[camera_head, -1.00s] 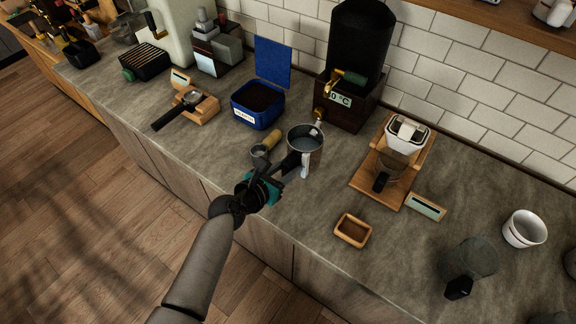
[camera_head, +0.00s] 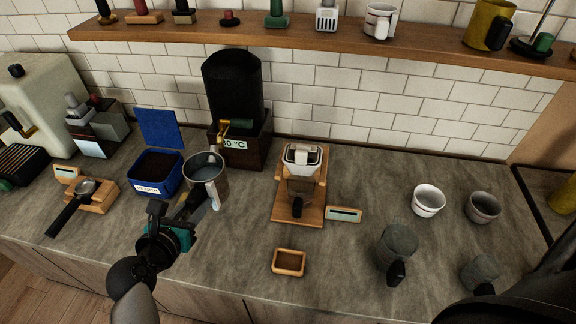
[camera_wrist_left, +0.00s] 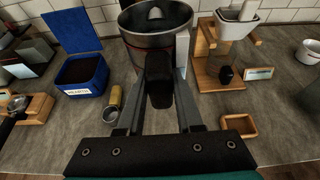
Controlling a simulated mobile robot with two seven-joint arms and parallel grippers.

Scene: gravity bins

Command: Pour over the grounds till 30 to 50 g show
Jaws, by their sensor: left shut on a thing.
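My left gripper (camera_head: 176,219) is shut on the handle of a steel pitcher (camera_head: 219,187). In the left wrist view the dark handle (camera_wrist_left: 159,78) sits between the fingers and the pitcher (camera_wrist_left: 160,39) is upright. The pitcher is in front of the black water dispenser (camera_head: 233,90), left of the dripper. The white dripper (camera_head: 303,158) sits in a wooden stand (camera_head: 284,208) above a glass server (camera_head: 299,188) with a dark handle. Its grounds cannot be made out. A small display (camera_head: 344,214) lies right of the stand; its reading is illegible. My right gripper is not in view.
A blue box of grounds (camera_head: 154,188) stands left of the pitcher. A small wooden tray (camera_head: 289,262) lies in front of the stand. A white cup (camera_head: 429,200), a grey cup (camera_head: 482,207) and a grey jug (camera_head: 397,247) stand to the right. A shelf (camera_head: 220,30) runs above.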

